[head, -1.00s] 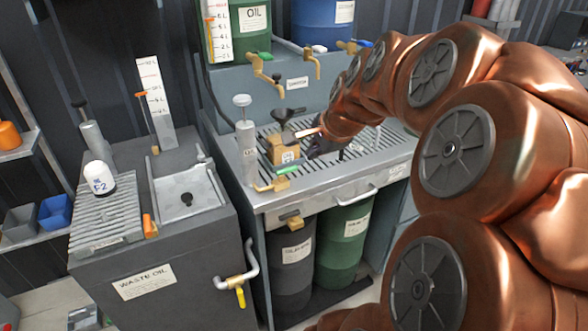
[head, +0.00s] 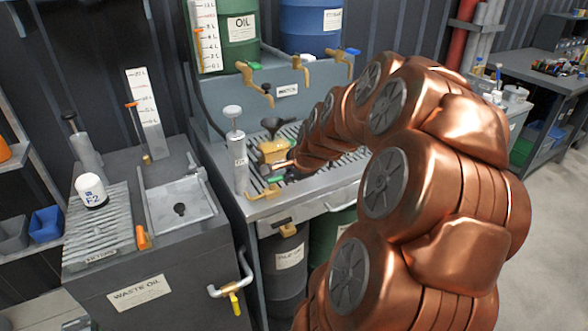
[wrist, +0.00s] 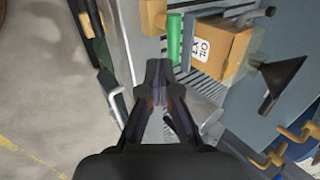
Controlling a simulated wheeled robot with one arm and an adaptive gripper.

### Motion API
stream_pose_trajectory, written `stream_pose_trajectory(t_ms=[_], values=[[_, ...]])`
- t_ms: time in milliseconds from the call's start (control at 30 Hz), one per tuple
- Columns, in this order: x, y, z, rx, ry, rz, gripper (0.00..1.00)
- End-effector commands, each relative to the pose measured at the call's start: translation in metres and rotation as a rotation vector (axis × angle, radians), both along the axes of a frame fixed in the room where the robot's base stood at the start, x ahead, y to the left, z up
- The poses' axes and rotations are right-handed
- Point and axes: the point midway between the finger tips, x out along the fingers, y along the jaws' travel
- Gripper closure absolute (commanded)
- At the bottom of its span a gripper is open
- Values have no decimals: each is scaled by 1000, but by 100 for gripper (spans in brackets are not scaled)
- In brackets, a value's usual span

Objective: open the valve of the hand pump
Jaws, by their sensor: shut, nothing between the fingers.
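The hand pump (head: 239,165) is a grey upright cylinder with a white knob, standing at the front left of the grated bench. A brass spout (head: 258,195) at its foot carries a green valve handle (head: 276,180). The wrist view shows the green handle (wrist: 174,40) just beyond my fingertips, beside brass fittings (wrist: 153,15). My gripper (wrist: 158,68) is shut and empty. Its tips appear close to the handle's near end; I cannot tell if they touch. In the head view my arm's end partly hides this area.
Brass taps (head: 255,80) hang above the bench. A waste oil unit (head: 150,270) stands to the left. Open floor lies at the right.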

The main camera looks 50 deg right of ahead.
Motion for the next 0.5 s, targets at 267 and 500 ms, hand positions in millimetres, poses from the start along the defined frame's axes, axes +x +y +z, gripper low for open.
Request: stream_pose_trajectory(t_ms=[267, 500], values=[[20, -7, -12, -1, -2, 0, 100], [25, -9, -16, -1, -2, -1, 100]])
